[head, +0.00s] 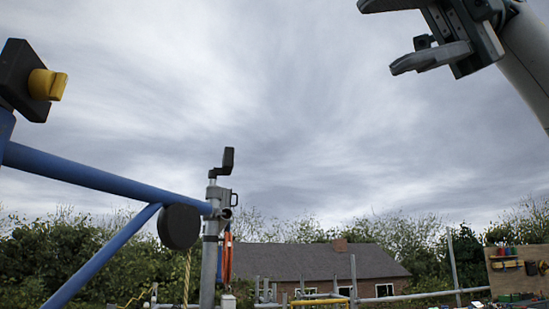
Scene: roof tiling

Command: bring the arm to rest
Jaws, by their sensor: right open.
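My right gripper (380,37) is at the upper right against the cloudy sky. Its two grey fingers are spread apart, pointing left, with nothing between them. The upper finger is partly cut off by the top edge of the picture. My right arm comes in from the right edge, raised high. My left gripper is not in view.
A blue tubular frame (110,180) with a yellow knob (47,85) on a black block stands at the left. It meets a grey post (209,262) beside an orange coil (227,258). A tool board (518,270) stands at the lower right. Open sky surrounds the gripper.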

